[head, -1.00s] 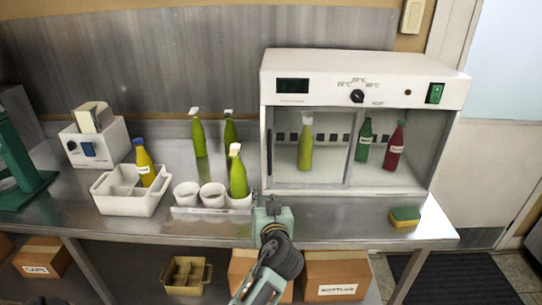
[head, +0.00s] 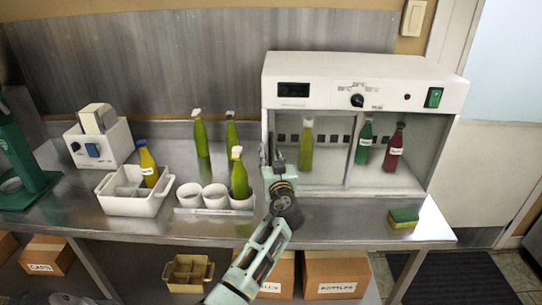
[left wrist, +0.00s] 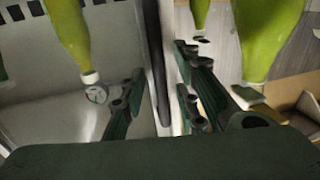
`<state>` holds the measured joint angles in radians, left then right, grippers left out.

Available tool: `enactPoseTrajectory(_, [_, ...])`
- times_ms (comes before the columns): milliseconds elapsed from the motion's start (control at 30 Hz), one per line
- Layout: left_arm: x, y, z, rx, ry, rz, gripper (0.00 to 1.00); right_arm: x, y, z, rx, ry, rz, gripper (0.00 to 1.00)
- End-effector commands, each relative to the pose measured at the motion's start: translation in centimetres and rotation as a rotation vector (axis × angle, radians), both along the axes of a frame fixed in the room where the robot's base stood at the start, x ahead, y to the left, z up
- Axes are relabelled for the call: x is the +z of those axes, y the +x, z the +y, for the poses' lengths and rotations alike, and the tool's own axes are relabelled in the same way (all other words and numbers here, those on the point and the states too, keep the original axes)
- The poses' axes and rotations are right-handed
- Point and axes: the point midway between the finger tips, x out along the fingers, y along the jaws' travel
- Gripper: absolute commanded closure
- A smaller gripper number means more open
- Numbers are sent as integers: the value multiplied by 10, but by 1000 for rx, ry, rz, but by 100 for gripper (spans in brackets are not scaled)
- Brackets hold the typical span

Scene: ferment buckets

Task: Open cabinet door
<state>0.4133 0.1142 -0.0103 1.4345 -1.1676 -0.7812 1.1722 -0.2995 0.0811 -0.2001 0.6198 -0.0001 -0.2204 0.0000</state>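The white cabinet (head: 365,70) stands on the steel counter. Its clear door (head: 325,165) covers the left part of the front and looks shut. The dark upright door handle (left wrist: 154,60) is at the door's left edge. My left gripper (head: 266,155) is at that edge and partly hides the handle in the head view. In the left wrist view, my left gripper (left wrist: 163,88) is open, with the handle between its fingers and no clear grip on it. Glass reflections make contact hard to judge. My right gripper is not in view.
A green bottle (head: 240,178) stands in a cup holder (head: 215,210) close left of my gripper. A yellow-green bottle (head: 306,145) stands behind the door. A sponge (head: 404,217) lies at the right; the counter before the cabinet (head: 340,218) is clear.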

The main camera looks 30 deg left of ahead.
Motion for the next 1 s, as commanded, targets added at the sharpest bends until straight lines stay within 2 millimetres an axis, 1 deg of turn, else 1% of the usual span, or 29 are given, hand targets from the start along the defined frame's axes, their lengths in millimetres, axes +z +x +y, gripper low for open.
enactPoseTrajectory(267, [0,1,1,0,1,1,72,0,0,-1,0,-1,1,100])
enactPoseTrajectory(500, [0,1,1,0,1,1,93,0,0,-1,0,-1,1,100])
enactPoseTrajectory(600, [0,1,1,0,1,1,100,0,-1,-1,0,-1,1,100])
enactPoseTrajectory(1000, [-1,1,1,0,0,1,100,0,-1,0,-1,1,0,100])
